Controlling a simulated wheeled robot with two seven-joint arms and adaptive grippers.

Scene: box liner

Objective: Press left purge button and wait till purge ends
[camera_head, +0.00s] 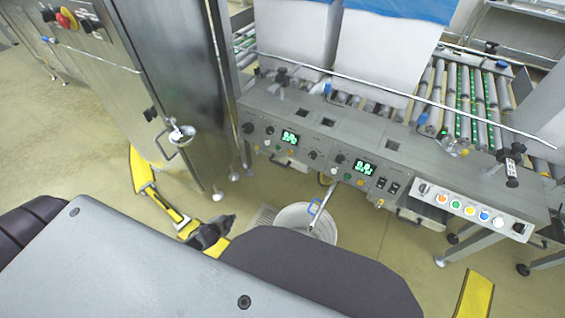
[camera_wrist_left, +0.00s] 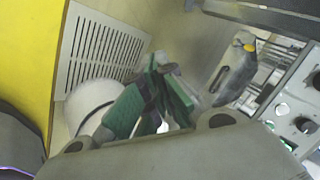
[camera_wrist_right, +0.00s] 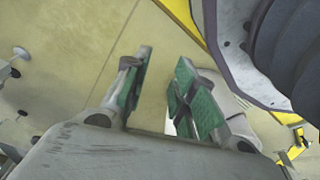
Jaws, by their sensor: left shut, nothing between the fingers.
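The steel control panel (camera_head: 320,135) runs across the machine front, with a left green display (camera_head: 290,137) and a right green display (camera_head: 364,168). Small knobs and buttons surround each display; their labels are too small to read, so I cannot tell which is the left purge button. My right gripper (camera_wrist_right: 163,92) is open and empty above the floor.
A tall steel cabinet (camera_head: 175,85) stands left of the panel. Conveyor rollers (camera_head: 465,95) lie behind. A row of coloured buttons (camera_head: 470,210) sits at the panel's right end.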

